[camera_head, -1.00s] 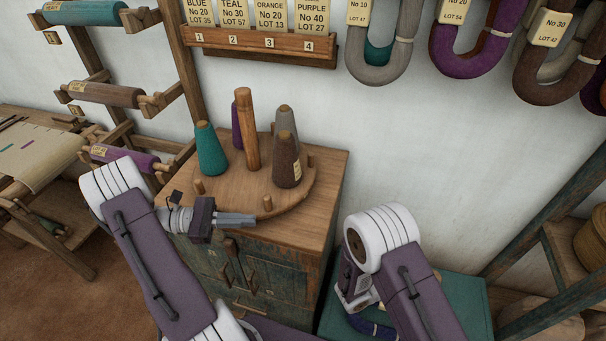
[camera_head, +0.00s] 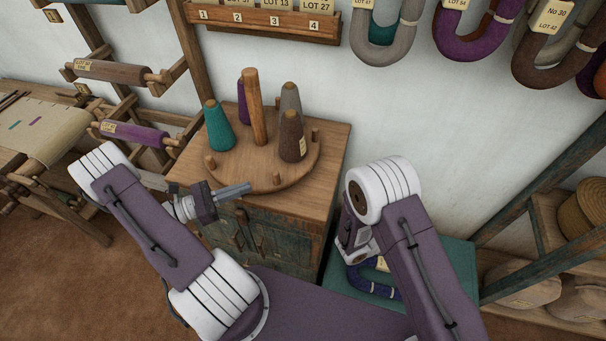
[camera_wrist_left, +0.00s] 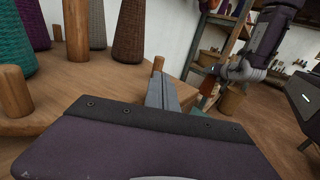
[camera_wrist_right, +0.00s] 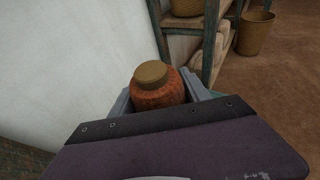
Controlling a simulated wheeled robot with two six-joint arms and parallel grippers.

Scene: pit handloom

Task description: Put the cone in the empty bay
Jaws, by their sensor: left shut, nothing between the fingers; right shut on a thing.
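An orange cone (camera_wrist_right: 160,95) with a tan top sits between the fingers of my right gripper (camera_wrist_right: 160,100), which is shut on it. In the head view my right arm hides that gripper's fingers. A round wooden stand (camera_head: 245,180) has a tall centre post (camera_head: 256,108). Teal (camera_head: 218,127), purple (camera_head: 243,103), grey (camera_head: 290,99) and brown (camera_head: 292,137) cones stand around it. Short bare pegs show at the stand's left (camera_head: 210,162), front (camera_head: 276,180) and right (camera_head: 315,135). My left gripper (camera_head: 248,187) is shut and empty at the stand's front-left edge.
The stand rests on a wooden cabinet (camera_head: 332,142). Numbered cards stand in a wall rack (camera_head: 262,25) above, their tops cut off. Yarn hanks (camera_head: 462,45) hang at the upper right. A teal-topped surface (camera_head: 455,262) with a blue hank (camera_head: 372,284) lies beside the cabinet.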

